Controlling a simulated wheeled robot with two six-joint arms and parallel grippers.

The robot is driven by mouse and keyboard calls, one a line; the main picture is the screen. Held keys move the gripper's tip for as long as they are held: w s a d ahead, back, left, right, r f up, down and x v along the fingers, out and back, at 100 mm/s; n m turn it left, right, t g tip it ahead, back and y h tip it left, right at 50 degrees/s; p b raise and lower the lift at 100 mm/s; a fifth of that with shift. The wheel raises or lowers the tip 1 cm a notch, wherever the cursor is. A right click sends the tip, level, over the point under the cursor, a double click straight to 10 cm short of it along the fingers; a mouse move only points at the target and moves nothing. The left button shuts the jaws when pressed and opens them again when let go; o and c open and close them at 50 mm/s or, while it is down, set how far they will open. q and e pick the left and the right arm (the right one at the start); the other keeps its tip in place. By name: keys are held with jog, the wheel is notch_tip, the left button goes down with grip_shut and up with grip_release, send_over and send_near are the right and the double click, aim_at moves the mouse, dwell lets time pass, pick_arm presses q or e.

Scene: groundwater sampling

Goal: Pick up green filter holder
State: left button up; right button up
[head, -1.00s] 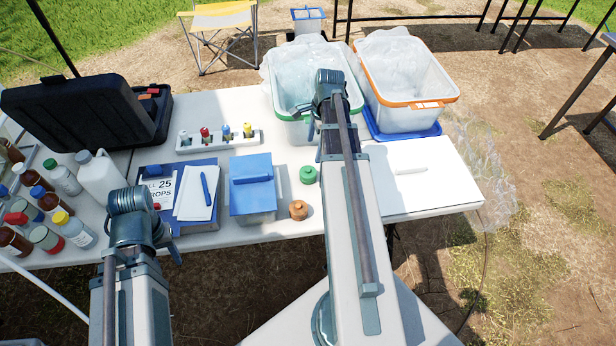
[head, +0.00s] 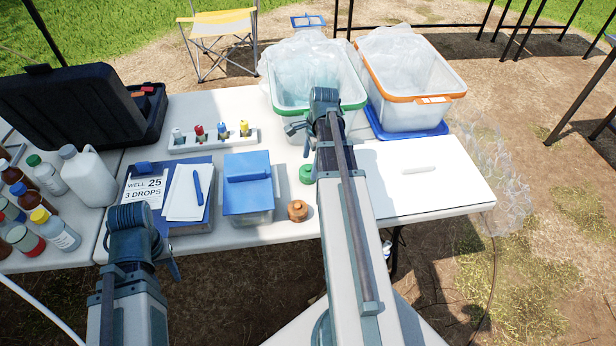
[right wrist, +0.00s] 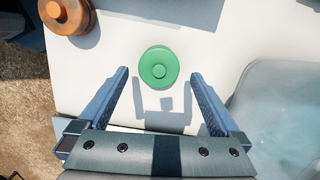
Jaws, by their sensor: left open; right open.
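The green filter holder (head: 306,174) is a small round disc with a raised knob. It lies on the white table beside my right arm, which partly covers it in the head view. In the right wrist view the green filter holder (right wrist: 158,67) sits just beyond the fingertips, roughly midway between them. My right gripper (right wrist: 160,75) is open and empty above the table. In the head view the right gripper (head: 298,132) is mostly hidden by its own wrist. My left gripper (head: 175,262) is at the table's front edge, away from the holder, its fingers only partly visible.
An orange-brown round holder (head: 297,210) lies near the front edge; it also shows in the right wrist view (right wrist: 66,12). A blue-lidded box (head: 248,205) stands left of the green holder. A green-rimmed bin (head: 352,104) is behind. A white board (head: 440,185) lies right.

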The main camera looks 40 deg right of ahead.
aim_at(308, 170)
jog(key=f+b, duration=0.2)
jog(key=f, duration=0.1)
jog(key=f+b, duration=0.1)
jog(key=shift+w+a+f+b, duration=0.1)
jog(key=shift+a+f+b, duration=0.1)
jog(key=shift+a+b, duration=0.2)
jog(key=shift+r, duration=0.1)
jog(key=c, duration=1.4)
jog(key=shift+r, duration=0.1)
notch_tip(308, 170, up, 10)
jog(key=p, duration=1)
jog(key=shift+p, duration=0.3)
